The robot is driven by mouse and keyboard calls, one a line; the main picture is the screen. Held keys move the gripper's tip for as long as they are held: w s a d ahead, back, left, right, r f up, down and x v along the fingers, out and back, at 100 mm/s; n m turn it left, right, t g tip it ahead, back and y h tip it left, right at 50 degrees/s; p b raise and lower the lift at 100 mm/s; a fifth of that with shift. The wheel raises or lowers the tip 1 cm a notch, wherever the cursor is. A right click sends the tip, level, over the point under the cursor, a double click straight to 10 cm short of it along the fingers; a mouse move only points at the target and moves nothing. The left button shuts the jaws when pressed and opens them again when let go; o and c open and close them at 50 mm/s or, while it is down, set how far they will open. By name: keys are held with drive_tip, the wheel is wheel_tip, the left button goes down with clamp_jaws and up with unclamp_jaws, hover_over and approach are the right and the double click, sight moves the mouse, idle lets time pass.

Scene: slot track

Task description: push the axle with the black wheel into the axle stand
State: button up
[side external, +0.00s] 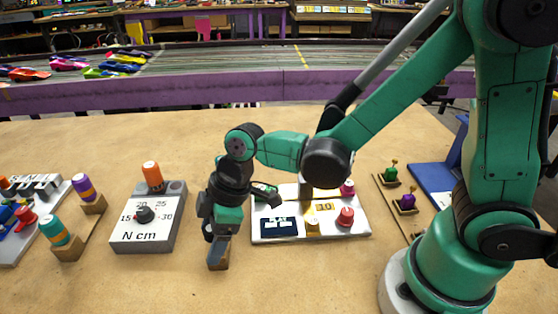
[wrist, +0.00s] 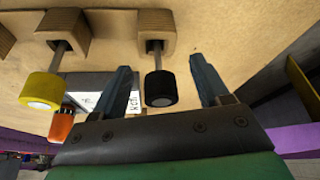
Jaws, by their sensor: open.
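In the wrist view, the axle with the black wheel (wrist: 160,88) has its bare rod end in the hole of a tan axle stand (wrist: 155,22). A length of rod shows between wheel and stand. My gripper (wrist: 160,63) is open, with one dark finger on each side of the wheel and gaps to both. In the side view, my gripper (side external: 217,243) is low over the table beside a brown block (side external: 218,263). The wheel cannot be made out clearly there.
In the wrist view, a yellow wheel (wrist: 42,90) on its axle sits in a neighbouring stand to the left. In the side view, a grey N cm box (side external: 145,235) stands left of my gripper and a white panel (side external: 285,236) right. Bare table lies in front.

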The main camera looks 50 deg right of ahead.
drive_tip(key=shift+c, duration=0.2)
clamp_jaws()
wheel_tip(320, 180, up, 19)
drive_tip(key=s+d+f+m+h, duration=0.1)
drive_tip(key=d+f+m, duration=0.2)
drive_tip(key=d, duration=0.7)
drive_tip(key=s+d+f+m+t, duration=0.1)
drive_tip(key=d+f+m, duration=0.2)
drive_tip(key=d, duration=0.8)
drive_tip(key=shift+h, duration=0.4)
drive_tip(key=shift+s+d, duration=0.1)
